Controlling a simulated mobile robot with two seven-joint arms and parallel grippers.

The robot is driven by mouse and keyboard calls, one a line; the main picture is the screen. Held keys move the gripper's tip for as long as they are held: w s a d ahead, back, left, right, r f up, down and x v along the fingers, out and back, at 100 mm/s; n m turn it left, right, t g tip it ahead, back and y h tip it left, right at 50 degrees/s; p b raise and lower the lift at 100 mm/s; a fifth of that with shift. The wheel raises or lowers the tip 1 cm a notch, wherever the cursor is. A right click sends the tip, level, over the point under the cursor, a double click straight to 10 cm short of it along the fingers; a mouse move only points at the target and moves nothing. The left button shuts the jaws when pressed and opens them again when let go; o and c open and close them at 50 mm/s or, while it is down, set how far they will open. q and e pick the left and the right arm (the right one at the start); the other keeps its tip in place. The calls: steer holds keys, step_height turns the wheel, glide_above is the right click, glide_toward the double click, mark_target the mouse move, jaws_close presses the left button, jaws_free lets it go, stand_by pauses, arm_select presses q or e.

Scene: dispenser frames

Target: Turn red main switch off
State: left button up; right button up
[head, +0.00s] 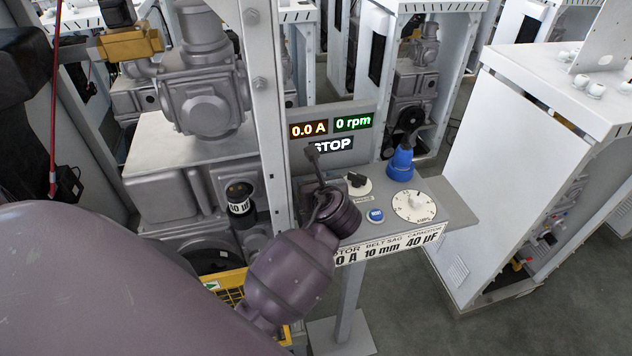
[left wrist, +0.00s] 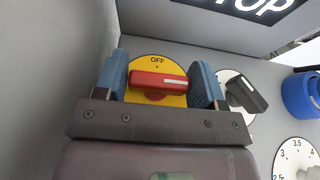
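The red main switch (left wrist: 158,82) is a red bar handle on a round yellow plate (left wrist: 158,62) in the left wrist view. "OFF" is printed at the top of the plate. The handle lies roughly crosswise in that picture, and its white line does not point at OFF. My left gripper (left wrist: 162,84) is open, with a blue-padded finger at each end of the handle. I cannot tell whether the fingers touch it. In the head view my left gripper (head: 319,172) is over the left part of the console and hides the switch. My right gripper is not in view.
The console (head: 443,205) also carries a black knob (head: 357,180), a blue button (head: 376,215), a white dial (head: 414,206) and a blue part (head: 401,164). The display (head: 333,144) reads 0.0 A, 0 rpm, STOP. A white post (head: 262,90) stands close to my gripper's left.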

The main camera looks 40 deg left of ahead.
arm_select(q)
steer(key=c, duration=0.5)
steer(key=shift+o, duration=0.2)
steer(key=shift+n+g, duration=0.3)
steer(key=shift+g, duration=0.1)
steer(key=n+g+y, duration=0.2)
steer(key=n+g, duration=0.1)
steer(key=shift+n+g+y, duration=0.4)
steer(key=shift+n+g, duration=0.6)
steer(key=shift+g, duration=0.1)
steer(key=o, duration=0.9)
